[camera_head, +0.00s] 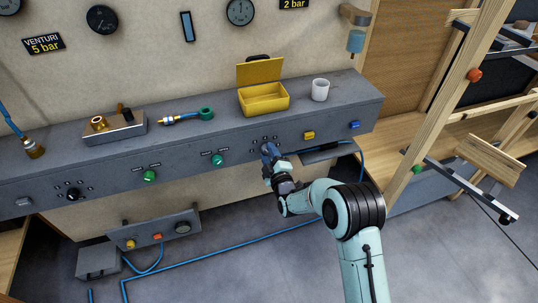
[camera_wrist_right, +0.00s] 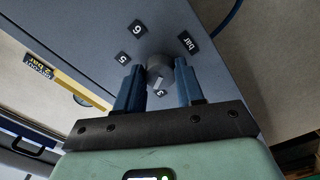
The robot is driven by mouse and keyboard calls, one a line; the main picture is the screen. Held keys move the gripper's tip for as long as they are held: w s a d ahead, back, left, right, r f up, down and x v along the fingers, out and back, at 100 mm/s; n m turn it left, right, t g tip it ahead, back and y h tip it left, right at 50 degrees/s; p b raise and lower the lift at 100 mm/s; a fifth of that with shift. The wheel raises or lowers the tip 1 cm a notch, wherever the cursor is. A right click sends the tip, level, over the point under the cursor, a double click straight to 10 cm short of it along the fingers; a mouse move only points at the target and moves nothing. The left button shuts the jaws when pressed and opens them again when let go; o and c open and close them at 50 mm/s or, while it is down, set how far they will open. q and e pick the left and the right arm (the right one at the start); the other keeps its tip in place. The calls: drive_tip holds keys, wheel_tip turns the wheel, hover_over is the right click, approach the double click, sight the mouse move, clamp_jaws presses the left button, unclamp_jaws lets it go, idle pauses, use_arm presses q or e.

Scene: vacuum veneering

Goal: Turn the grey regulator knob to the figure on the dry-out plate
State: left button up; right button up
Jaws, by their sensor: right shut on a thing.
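The grey regulator knob (camera_wrist_right: 160,72) is on the blue-grey bench front, between the two fingers of my right gripper (camera_wrist_right: 158,88). In the head view my right gripper (camera_head: 270,155) is at the bench front and hides the knob. The gripper is shut on the knob. Small plates with 5, 6 and bar show around it; a figure that looks like 3 is just below it, by a pale mark on its lower face. The dry-out plate (camera_wrist_right: 38,65) reads 2 bar; in the head view the plate (camera_head: 293,4) is cut off by the top edge. My left gripper is out of view.
Along the bench front are a black knob (camera_head: 73,194), green buttons (camera_head: 150,175), a yellow button (camera_head: 309,135) and a blue one (camera_head: 355,125). An open yellow box (camera_head: 264,98) and a white cup (camera_head: 320,89) stand on top. A wooden frame (camera_head: 455,90) stands at right.

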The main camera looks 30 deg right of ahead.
drive_tip(key=n, duration=0.3)
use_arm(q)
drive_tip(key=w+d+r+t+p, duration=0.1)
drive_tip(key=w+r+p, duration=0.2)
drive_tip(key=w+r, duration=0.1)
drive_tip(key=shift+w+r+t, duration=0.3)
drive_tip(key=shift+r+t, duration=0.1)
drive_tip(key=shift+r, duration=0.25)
use_arm(e)
drive_tip(key=shift+r+n, duration=0.15)
drive_tip(key=shift+n, duration=5.65)
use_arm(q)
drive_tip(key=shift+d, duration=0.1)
use_arm(e)
drive_tip(key=shift+d, duration=0.1)
drive_tip(key=o, duration=1)
drive_tip(key=shift+o, duration=0.2)
